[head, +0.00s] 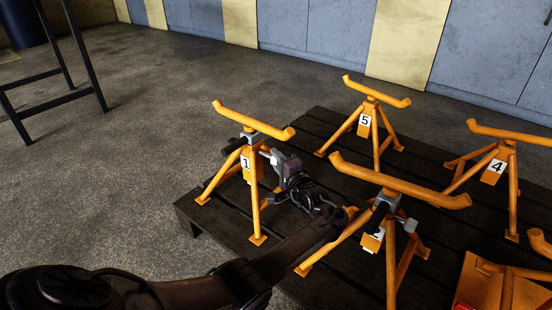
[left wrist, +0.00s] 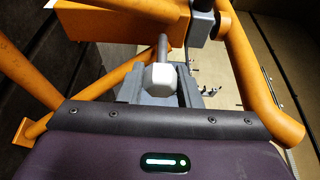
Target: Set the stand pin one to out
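Stand one (head: 252,165), an orange tripod with a curved top bar and a white "1" label, stands at the left corner of the dark slatted platform. Its pin (left wrist: 160,76) has a pale faceted knob and a grey shaft that runs to the orange body; a length of shaft shows between knob and body. My left gripper (head: 279,163) is at the right side of this stand. In the left wrist view its grey fingers (left wrist: 160,90) lie on both sides of the knob and appear shut on it. My right gripper is not in view.
Stand two (head: 390,235) is close on the right of my left arm. Stand five (head: 369,120) and stand four (head: 497,160) are farther back on the platform (head: 316,122).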

